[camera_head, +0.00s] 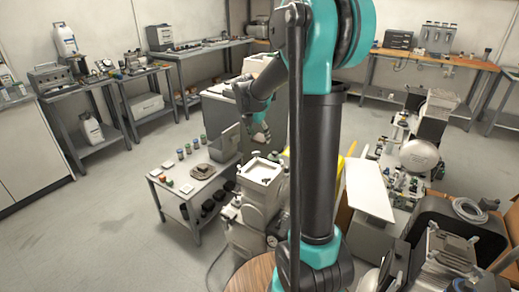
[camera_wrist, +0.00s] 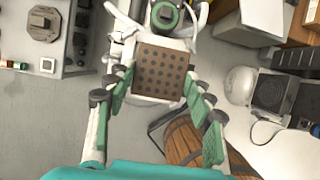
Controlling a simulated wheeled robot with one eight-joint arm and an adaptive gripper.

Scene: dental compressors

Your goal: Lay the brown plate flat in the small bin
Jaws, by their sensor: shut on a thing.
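The brown plate (camera_wrist: 162,70) is square with rows of dark dots, seen face-on in the wrist view. My gripper (camera_wrist: 160,78) is shut on it, with a green-padded finger at its left and right edges. In the head view my gripper (camera_head: 259,138) hangs at the end of the arm, above and just behind a pale open-topped box (camera_head: 262,171), which looks like the small bin. The plate cannot be made out clearly in the head view. In the wrist view the plate hides much of the white thing under it, so its height above that is unclear.
A grey table (camera_head: 178,196) left of the box holds small jars, coloured blocks and a grey-brown octagonal piece (camera_head: 202,171). A round wooden top (camera_wrist: 187,142) is close below. Compressors and equipment (camera_head: 418,156) crowd the right. The floor at left is clear.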

